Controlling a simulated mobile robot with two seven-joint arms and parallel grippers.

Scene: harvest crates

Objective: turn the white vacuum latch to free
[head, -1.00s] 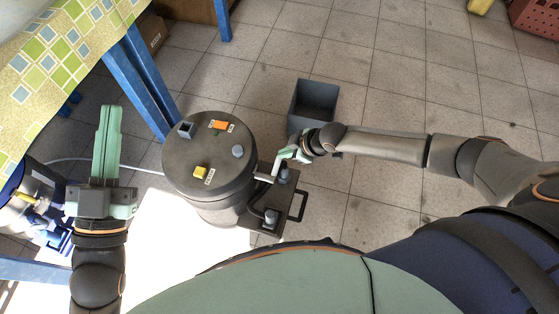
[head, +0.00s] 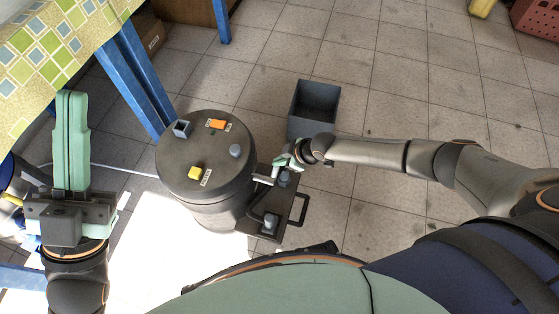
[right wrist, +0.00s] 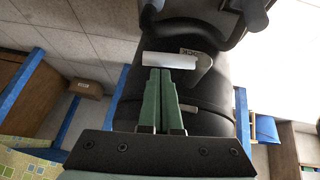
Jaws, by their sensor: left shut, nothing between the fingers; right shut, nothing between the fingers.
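The dark vacuum canister (head: 212,192) stands on the floor with yellow, orange and grey fittings on its lid. The white latch (head: 262,179) sticks out from its right side. In the right wrist view the latch (right wrist: 170,61) is a pale bar lying crosswise just past my fingertips, beside a partly hidden label ending in "OCK". My right gripper (head: 278,163) is shut and empty; its green fingers (right wrist: 165,72) point at the bar, and I cannot tell whether they touch it. My left gripper (head: 70,95) is shut and empty, away to the left of the canister.
A black pump platform (head: 290,212) with a handle adjoins the canister's right side. A grey open bin (head: 316,105) stands behind my right gripper. A table with blue legs (head: 140,82) is at left.

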